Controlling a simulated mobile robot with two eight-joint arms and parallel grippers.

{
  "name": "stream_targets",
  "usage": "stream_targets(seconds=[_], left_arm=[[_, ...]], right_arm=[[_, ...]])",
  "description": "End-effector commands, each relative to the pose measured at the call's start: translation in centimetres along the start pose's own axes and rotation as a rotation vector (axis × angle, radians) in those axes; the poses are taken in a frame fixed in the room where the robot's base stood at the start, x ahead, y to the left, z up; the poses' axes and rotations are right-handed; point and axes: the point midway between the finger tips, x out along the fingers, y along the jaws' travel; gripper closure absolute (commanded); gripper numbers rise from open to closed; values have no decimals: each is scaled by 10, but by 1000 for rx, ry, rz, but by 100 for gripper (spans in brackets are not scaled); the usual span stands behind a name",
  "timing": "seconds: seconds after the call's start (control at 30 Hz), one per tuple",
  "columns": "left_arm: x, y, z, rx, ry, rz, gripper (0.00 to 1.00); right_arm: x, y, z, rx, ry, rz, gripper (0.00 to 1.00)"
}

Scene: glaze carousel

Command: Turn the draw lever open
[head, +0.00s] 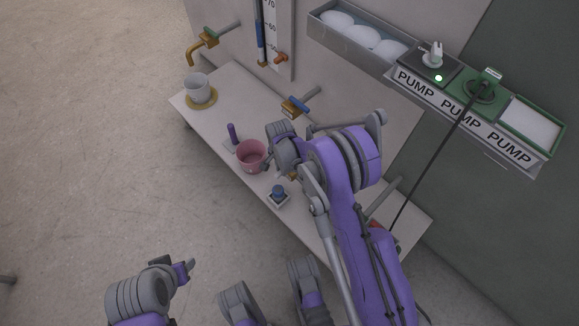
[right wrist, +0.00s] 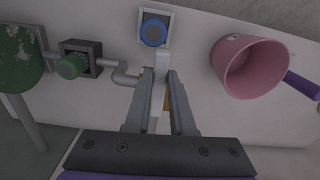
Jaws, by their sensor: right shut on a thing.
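My right gripper (right wrist: 160,74) is shut on a pale lever (right wrist: 161,64), which shows between its fingertips in the right wrist view. A brass-coloured part (right wrist: 166,98) shows behind the fingers. I take the pale lever for the draw lever; most of it is hidden by the fingers. In the head view the right gripper (head: 288,172) is low over the bench, right of the pink pot, its fingers largely hidden by my arm. My left gripper (head: 182,270) is off the bench at lower left, and its jaw opening is unclear.
The pink pot (head: 252,157) with a purple handle (head: 232,134) and a blue knob (head: 278,191) are close to the right gripper. A green knob (right wrist: 69,67) joins a bent pipe. A grey cup (head: 198,88) stands at the bench's far end. A pump shelf (head: 465,118) hangs above right.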

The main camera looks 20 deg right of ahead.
Motion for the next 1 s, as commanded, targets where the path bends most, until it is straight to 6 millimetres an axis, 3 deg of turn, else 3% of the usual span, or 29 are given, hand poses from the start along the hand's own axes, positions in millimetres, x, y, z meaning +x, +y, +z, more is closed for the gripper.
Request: stream_targets(seconds=[0.73,0.77,0.8,0.9,1.0], left_arm=[[2,0,0,0,0,0,50],[2,0,0,0,0,0,50],[2,0,0,0,0,0,50],[2,0,0,0,0,0,50],[2,0,0,0,0,0,50]], right_arm=[[0,-8,2,78,3,-1,100],[0,-8,2,78,3,-1,74],[0,-8,2,78,3,-1,67],[0,-8,2,78,2,-1,49],[0,-8,3,77,1,0,48]])
